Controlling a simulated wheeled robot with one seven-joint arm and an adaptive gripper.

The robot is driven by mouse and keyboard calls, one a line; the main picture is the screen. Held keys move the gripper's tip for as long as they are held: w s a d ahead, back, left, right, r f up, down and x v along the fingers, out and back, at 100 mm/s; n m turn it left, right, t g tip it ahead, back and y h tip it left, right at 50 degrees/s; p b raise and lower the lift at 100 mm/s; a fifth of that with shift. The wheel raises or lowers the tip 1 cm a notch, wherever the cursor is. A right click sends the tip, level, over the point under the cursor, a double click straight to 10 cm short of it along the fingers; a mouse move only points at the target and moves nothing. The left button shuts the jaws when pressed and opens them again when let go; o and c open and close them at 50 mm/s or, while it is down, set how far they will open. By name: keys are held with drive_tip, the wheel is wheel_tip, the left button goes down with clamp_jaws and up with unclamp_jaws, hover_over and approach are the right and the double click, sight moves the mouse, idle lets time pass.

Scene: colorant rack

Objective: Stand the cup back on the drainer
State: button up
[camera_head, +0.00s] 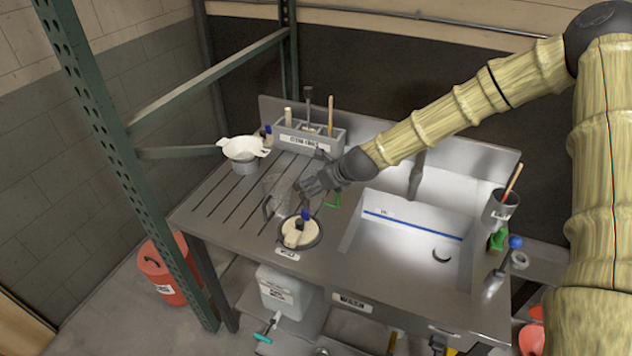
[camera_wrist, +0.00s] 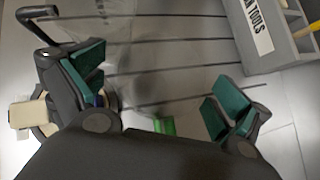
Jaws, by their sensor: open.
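A clear, see-through cup (camera_head: 279,186) with a dark handle stands out faintly on the grooved drainer (camera_head: 222,202), left of my gripper (camera_head: 305,190). Whether it is upright or tilted is hard to tell. In the wrist view, the cup (camera_wrist: 105,25) is a faint outline at the upper left, with its dark handle (camera_wrist: 38,14) at the corner. My gripper (camera_wrist: 158,92) is open, its green pads apart, with only the grooved metal and a green item visible between them. The cup lies beyond the left finger, and I see no grip on it.
A tool rack (camera_head: 318,140) stands at the back of the drainer. A white strainer on a pot (camera_head: 243,153) is at the left. A round opening with cream and blue items (camera_head: 299,232) is in front of my gripper. The sink (camera_head: 400,240) is to the right.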

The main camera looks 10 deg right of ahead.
drive_tip(key=shift+d+r, duration=0.1)
drive_tip(key=shift+r, duration=0.05)
drive_tip(key=b+v, duration=0.2)
drive_tip(key=v, duration=1)
idle(0.4)
idle(0.3)
